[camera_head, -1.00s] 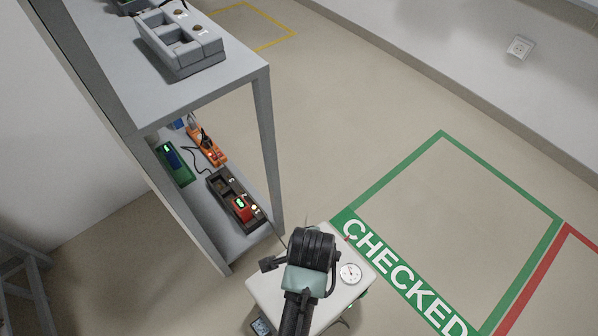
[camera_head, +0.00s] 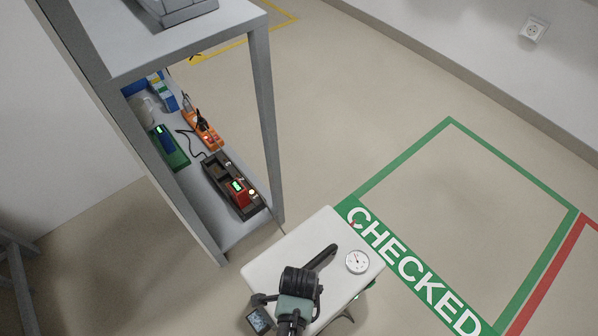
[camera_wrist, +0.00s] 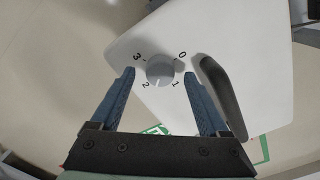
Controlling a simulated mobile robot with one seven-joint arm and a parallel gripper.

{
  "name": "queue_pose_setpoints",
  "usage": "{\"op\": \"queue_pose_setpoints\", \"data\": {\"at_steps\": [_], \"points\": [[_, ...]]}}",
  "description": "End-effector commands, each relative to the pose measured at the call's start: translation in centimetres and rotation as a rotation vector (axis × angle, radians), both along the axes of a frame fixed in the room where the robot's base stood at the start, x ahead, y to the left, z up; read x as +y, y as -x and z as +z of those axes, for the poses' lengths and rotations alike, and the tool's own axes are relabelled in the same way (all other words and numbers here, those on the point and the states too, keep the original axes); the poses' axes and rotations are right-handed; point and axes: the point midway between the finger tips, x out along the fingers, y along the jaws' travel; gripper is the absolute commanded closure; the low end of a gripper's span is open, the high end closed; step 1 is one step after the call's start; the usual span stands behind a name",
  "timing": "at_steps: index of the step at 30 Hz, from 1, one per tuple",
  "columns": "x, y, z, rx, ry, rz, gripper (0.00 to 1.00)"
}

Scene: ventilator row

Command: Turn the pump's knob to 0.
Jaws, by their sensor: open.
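The knob's exact setting is hard to read. My gripper (camera_wrist: 158,75) is open, its two blue fingertips to the left and right of the knob with gaps on both sides. The depth between fingertips and knob is unclear.
The pump's black handle (camera_wrist: 220,90) stands close to the right finger. A grey shelf (camera_head: 185,55) at the left holds chargers and devices (camera_head: 232,187). The floor with the green CHECKED zone (camera_head: 460,190) is clear.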

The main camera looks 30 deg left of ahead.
Motion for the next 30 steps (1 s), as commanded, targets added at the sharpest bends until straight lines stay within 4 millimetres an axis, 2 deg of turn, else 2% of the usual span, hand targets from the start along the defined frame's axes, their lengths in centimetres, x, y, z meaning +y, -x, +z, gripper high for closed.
{"op": "queue_pose_setpoints", "data": {"at_steps": [1,4,14,27,30], "points": [[0.02,0.01,-0.84,0.001,0.001,0.001,0.21],[0.02,0.0,-1.36,0.0,0.0,0.001,0.21],[0.01,-0.01,-1.47,0.0,0.0,0.001,0.21],[-0.01,0.01,-1.46,0.0,0.0,0.001,1.0],[-0.01,0.0,-1.46,0.0,0.0,0.001,1.0]]}}
